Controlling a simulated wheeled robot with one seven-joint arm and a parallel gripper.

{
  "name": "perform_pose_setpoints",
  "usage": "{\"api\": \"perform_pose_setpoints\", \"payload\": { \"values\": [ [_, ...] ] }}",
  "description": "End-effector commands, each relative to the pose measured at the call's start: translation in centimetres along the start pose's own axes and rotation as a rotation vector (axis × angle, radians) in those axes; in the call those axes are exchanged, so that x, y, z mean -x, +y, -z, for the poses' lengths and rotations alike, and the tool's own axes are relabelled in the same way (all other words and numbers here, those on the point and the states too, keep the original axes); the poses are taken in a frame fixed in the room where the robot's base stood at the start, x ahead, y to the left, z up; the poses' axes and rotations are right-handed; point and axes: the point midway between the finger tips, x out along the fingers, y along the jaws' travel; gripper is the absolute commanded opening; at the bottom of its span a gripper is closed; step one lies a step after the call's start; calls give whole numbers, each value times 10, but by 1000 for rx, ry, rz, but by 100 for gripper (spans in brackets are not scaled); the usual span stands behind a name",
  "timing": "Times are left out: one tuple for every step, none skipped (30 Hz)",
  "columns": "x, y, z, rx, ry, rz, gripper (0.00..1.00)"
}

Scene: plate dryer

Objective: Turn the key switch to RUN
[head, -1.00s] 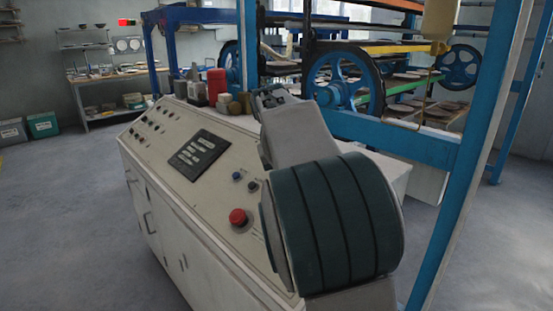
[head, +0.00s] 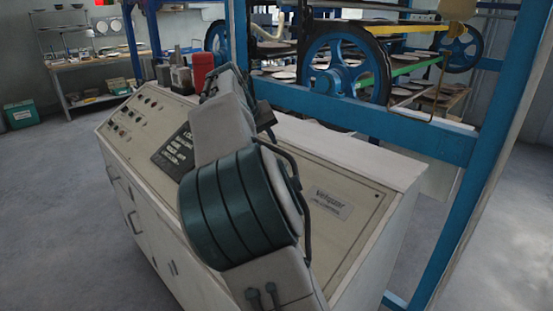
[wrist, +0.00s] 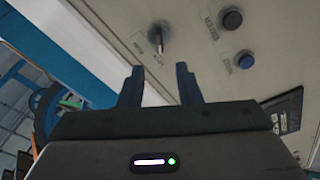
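The key switch (wrist: 158,40) shows in the wrist view on the beige panel, a small grey key standing out from a dark round base. Small labels beside it are too blurred to read. My gripper (wrist: 160,78) is open and empty. Its two dark fingers point toward the panel, and the key shows beyond their tips, roughly in line with the gap between them. The key appears apart from the fingers. In the head view my arm hides the key switch and this part of the control cabinet (head: 345,240).
A black button (wrist: 232,19) and a blue button (wrist: 245,61) sit right of the key in the wrist view. A dark display (head: 172,150) lies on the panel. A red object (head: 202,70) stands behind it. The blue machine frame (head: 420,138) rises behind the cabinet.

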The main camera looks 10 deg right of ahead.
Motion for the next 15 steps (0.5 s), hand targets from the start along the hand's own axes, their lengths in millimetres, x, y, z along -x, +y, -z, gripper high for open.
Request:
{"api": "perform_pose_setpoints", "payload": {
  "values": [
    [-12, 0, -1, -1, -5, -2, 31],
    [-19, 0, -1, 0, -5, -3, 31],
    [-28, 1, -1, 0, -5, -3, 31],
    [-35, 1, -1, -2, -6, -2, 31],
    [-41, 1, -1, -2, -5, -3, 31],
    [-50, 2, -1, -1, -6, -3, 31],
    [-56, 2, -1, -2, -5, -2, 31],
    [-61, 2, -1, -2, -5, -2, 31],
    [-68, 2, -1, -3, -6, -3, 31],
    [-73, 2, -1, -4, -5, -3, 31],
    [-77, 3, -1, -3, -5, -2, 31],
    [-83, 2, -1, -2, -5, -2, 31],
    [-86, 2, -1, -2, -4, -2, 31],
    [-90, 3, -1, -4, -5, -2, 31],
    [-93, 3, -1, -5, -5, -2, 31]
  ]
}}
